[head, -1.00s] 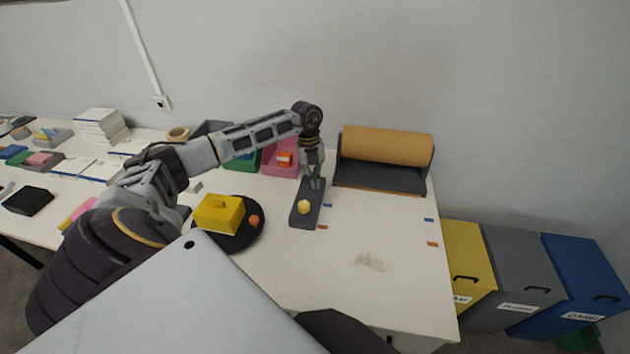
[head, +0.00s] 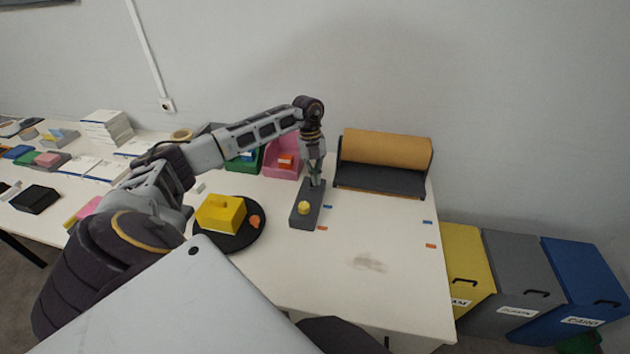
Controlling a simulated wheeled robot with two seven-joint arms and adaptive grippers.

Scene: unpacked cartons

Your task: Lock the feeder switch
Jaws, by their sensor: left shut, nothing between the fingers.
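A dark grey slab-like box (head: 299,219), which looks like the feeder switch, lies on the white table. A yellow knob (head: 304,207) sits on its near end. My left gripper (head: 316,183) points down over the far end of this box, with its fingers together and nothing between them. I cannot tell whether the fingertips touch the box. The left arm reaches across from the left. My right gripper is not in view.
Left of the switch, a yellow block with a handle (head: 221,213) and an orange piece (head: 254,221) sit on a black round plate (head: 240,241). A brown roll (head: 386,149) in a dark holder stands behind right. Pink (head: 279,162) and green bins stand behind.

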